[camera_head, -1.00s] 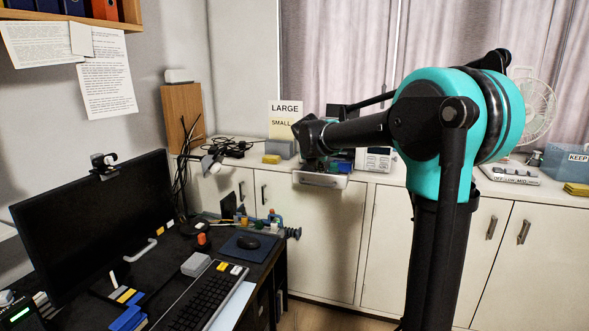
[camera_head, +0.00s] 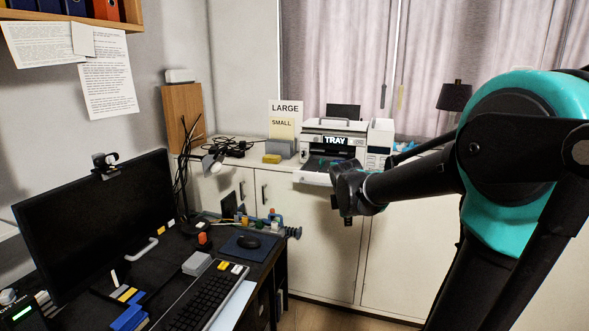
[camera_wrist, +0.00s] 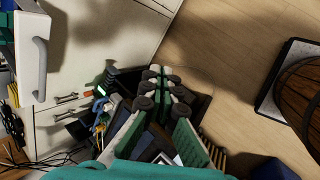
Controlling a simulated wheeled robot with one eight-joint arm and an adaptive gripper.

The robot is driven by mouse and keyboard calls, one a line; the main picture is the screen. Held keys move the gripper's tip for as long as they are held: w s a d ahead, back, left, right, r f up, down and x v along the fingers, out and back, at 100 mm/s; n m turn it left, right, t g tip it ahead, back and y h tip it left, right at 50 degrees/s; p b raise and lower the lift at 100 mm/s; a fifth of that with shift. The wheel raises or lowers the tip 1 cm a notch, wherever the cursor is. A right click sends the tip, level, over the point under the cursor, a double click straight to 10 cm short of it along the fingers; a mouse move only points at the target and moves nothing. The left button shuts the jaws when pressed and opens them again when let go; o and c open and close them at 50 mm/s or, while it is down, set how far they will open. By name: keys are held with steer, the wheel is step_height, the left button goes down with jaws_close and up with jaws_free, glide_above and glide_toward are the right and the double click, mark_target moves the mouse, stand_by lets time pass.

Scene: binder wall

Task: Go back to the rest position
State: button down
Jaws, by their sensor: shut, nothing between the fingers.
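My gripper (camera_wrist: 163,85) shows in the wrist view with its green-and-white fingers together and nothing between them. In the head view my gripper (camera_head: 347,208) hangs at the end of my outstretched arm, in front of the white cabinets and below the machine marked TRAY. It is apart from the counter and the desk, in free air. My teal and black arm fills the right of the head view.
The white machine (camera_head: 338,131) stands on the counter with its tray out. The desk at left holds a monitor (camera_head: 100,220), a keyboard (camera_head: 206,300) and small items. In the wrist view a round wooden object (camera_wrist: 303,95) stands at right; open floor (camera_wrist: 215,70) lies between.

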steer(key=s+d+f+m+g+y, duration=0.1)
steer(key=s+f+m, duration=0.6)
steer(key=s, duration=0.4)
steer(key=s+d+f+m+g+y, duration=0.1)
steer(key=s+f+m, duration=0.6)
steer(key=s+m, duration=0.3)
steer(key=shift+s+f, duration=0.25)
steer(key=shift+s, duration=0.7)
